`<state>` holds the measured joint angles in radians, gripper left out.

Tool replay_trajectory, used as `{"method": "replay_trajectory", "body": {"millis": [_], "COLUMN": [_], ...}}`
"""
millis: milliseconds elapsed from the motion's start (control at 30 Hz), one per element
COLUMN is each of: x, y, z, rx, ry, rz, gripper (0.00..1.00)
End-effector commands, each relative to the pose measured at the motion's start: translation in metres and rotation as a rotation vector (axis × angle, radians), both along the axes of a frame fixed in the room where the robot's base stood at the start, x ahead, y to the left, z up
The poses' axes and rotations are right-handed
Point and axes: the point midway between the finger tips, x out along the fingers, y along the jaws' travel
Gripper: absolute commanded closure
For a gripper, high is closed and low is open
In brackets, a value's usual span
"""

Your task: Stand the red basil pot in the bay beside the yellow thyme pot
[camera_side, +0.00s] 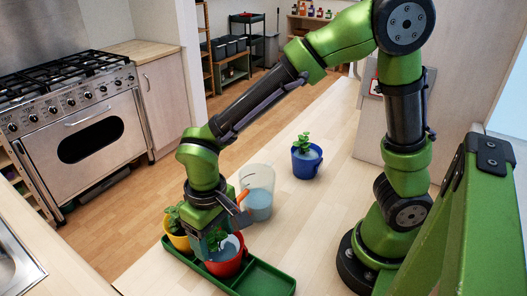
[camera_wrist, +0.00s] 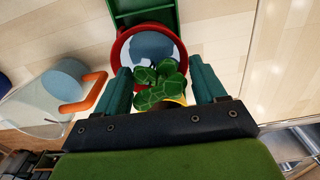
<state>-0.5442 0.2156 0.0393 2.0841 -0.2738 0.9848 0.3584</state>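The red basil pot (camera_side: 229,265) is upright at the green tray (camera_side: 266,279), in the bay next to the yellow thyme pot (camera_side: 180,242). Its base is hidden by the tray's edge, so I cannot tell whether it rests fully on the bay floor. My gripper (camera_side: 216,232) is right above the red pot, pointing down. In the wrist view its fingers (camera_wrist: 163,80) stand apart on either side of green leaves, over the near part of the red rim (camera_wrist: 117,52). I see no clear grip on the pot. A bit of yellow shows beneath the leaves.
A clear jug (camera_side: 258,198) with an orange handle (camera_wrist: 88,93) stands close behind my gripper. A blue pot (camera_side: 306,164) with a plant stands farther back on the worktop. The tray's right bay is empty.

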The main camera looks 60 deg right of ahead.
Motion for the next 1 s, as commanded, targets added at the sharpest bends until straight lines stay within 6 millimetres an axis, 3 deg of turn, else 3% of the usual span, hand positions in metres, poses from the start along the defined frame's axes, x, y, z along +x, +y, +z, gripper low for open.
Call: {"method": "replay_trajectory", "body": {"millis": [367, 467, 800, 1000], "x": [0.001, 0.001, 0.001, 0.001], "y": [0.0, 0.0, 0.0, 0.0], "z": [0.006, 0.018, 0.091, 0.117], "rx": [0.002, 0.003, 0.003, 0.002], "ry": [-0.004, -0.005, -0.006, -0.003], "rz": [0.001, 0.001, 0.001, 0.001], "gripper": [0.27, 0.27, 0.27, 0.27]}}
